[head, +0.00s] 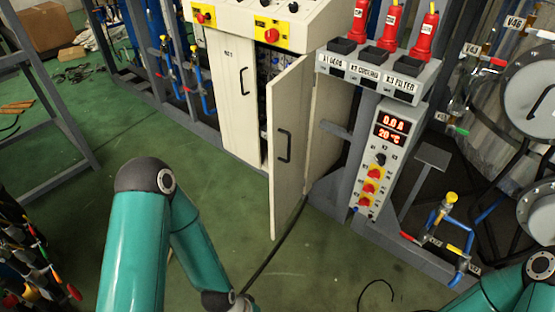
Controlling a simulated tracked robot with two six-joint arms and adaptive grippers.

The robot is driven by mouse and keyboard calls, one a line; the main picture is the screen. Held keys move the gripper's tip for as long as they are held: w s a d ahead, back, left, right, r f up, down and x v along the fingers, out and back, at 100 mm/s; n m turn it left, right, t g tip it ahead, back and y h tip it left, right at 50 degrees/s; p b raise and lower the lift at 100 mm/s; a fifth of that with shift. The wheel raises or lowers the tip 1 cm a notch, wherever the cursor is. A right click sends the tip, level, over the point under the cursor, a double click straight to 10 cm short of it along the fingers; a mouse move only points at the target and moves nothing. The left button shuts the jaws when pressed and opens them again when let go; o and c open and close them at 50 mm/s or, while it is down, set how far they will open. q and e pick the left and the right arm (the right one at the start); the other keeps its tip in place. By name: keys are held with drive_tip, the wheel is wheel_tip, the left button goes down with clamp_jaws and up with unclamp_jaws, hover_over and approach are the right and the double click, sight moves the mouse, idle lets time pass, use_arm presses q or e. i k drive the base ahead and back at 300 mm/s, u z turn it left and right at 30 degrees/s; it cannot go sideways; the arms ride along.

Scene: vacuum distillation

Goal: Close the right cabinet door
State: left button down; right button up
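The right cabinet door (288,150) is cream with a black bar handle (285,146). It stands ajar, swung outward from the cream cabinet (258,20), with a dark gap showing wiring inside. The left cabinet door (228,90), with its own black handle, looks closed. My teal left arm rises at the lower left and bends back down past the bottom edge, in front of the cabinet. My teal right arm shows only at the lower right corner. Both grippers are outside the view.
A grey control stand (385,160) with red displays and several red-topped devices stands just right of the open door. Pipes and blue valves (445,230) lie further right. A cable runs over the green floor (330,270) below the door. Floor in front is mostly clear.

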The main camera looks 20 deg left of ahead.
sight(289, 95)
drive_tip(key=z, duration=0.1)
drive_tip(key=i, duration=1.05)
drive_tip(key=u, duration=0.05)
